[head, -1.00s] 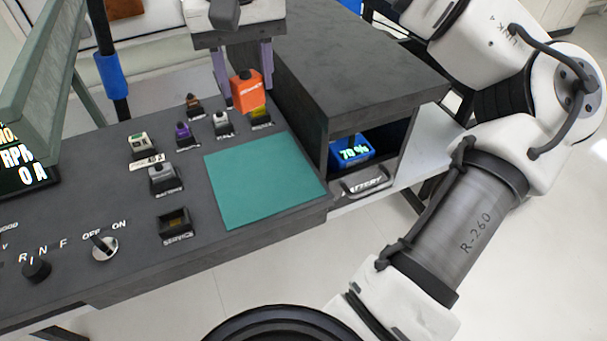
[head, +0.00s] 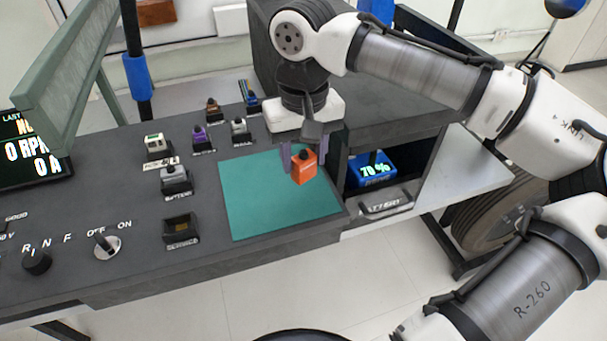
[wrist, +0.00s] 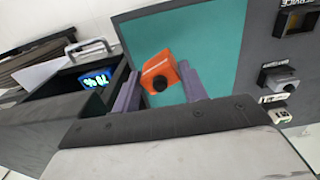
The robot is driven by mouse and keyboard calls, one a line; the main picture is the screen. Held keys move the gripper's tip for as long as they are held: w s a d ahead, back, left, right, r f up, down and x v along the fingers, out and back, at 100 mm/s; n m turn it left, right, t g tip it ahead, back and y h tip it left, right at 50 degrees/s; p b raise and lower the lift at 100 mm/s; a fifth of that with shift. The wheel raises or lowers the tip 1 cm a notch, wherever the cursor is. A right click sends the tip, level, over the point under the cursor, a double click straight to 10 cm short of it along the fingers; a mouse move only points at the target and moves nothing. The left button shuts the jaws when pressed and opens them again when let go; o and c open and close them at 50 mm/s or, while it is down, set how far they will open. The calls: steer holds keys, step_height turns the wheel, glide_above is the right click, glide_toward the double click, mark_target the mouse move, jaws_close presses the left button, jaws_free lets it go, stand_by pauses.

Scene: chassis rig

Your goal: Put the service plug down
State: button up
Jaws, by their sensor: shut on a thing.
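The orange service plug (head: 304,168) is in my gripper (head: 298,160), over the right part of the teal mat (head: 262,205). My gripper is shut on it with its purple fingers on either side. In the wrist view the plug (wrist: 160,71) sits between the two fingers, in front of the teal mat (wrist: 205,40). I cannot tell whether its underside touches the mat. The empty service socket (head: 181,231) is on the dark panel left of the mat.
Several small plugs and sockets stand behind and left of the mat, among them the battery one (head: 174,180). The battery bay (head: 372,168) with its 70 % display and drawer handle (head: 386,203) lies right of the mat. The front left of the mat is clear.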

mark_target(304, 176)
steer(key=shift+f, duration=2.55)
steer(key=shift+f, duration=0.2)
steer(key=o, duration=1)
steer(key=shift+r, duration=0.2)
step_height(304, 176, up, 12)
steer(key=shift+r, duration=0.1)
